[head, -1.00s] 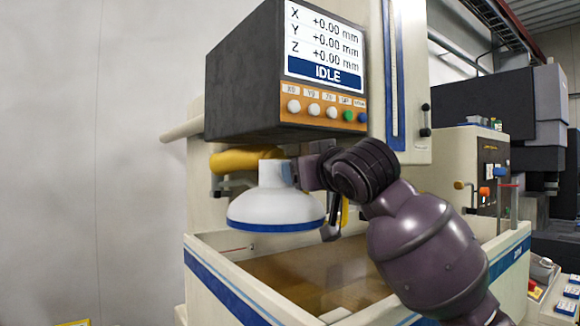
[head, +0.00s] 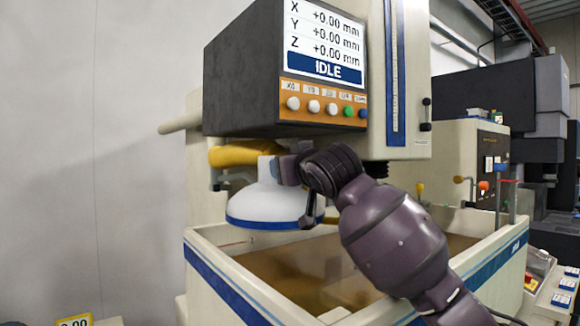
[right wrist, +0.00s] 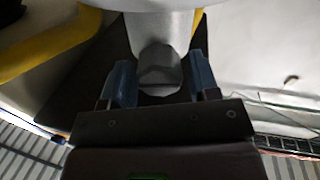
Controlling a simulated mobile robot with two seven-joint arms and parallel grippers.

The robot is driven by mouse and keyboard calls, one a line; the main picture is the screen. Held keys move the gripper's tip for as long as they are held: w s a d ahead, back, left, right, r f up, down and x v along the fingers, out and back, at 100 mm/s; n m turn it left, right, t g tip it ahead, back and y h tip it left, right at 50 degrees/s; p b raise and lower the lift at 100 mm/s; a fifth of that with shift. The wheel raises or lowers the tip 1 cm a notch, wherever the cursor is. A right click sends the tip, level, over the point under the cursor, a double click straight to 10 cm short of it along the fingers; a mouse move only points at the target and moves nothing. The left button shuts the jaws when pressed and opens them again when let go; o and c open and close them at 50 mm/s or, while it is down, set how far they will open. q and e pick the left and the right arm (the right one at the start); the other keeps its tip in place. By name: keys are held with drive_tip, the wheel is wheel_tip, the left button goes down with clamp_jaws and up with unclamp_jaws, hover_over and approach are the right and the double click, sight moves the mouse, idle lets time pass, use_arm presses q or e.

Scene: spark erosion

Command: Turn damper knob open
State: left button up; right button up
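A white extraction hood (head: 262,203) with a blue rim hangs over the machine's tank, at the end of a yellow duct (head: 245,156). My right gripper (head: 278,170) is level with the hood's neck, at its right side. In the right wrist view a grey faceted knob (right wrist: 160,70) sticks out from the pale neck (right wrist: 160,25). In the head view the knob is hidden by the gripper. My left gripper is not in view.
A dark control box (head: 245,80) with a display reading IDLE and several buttons hangs just above the hood. The tank (head: 225,284) with brown liquid lies below. The wall side at left is clear.

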drive_tip(key=c, duration=0.6)
drive_tip(key=shift+c, duration=0.2)
drive_tip(key=shift+n, duration=0.4)
drive_tip(key=n, duration=0.3)
drive_tip(key=shift+n, duration=0.3)
drive_tip(key=n, duration=0.4)
drive_tip(key=shift+n, duration=0.3)
drive_tip(key=n, duration=0.4)
drive_tip(key=shift+f, duration=0.1)
drive_tip(key=shift+a+f+n, duration=0.1)
drive_tip(key=shift+n, duration=2.4)
drive_tip(key=o, duration=0.9)
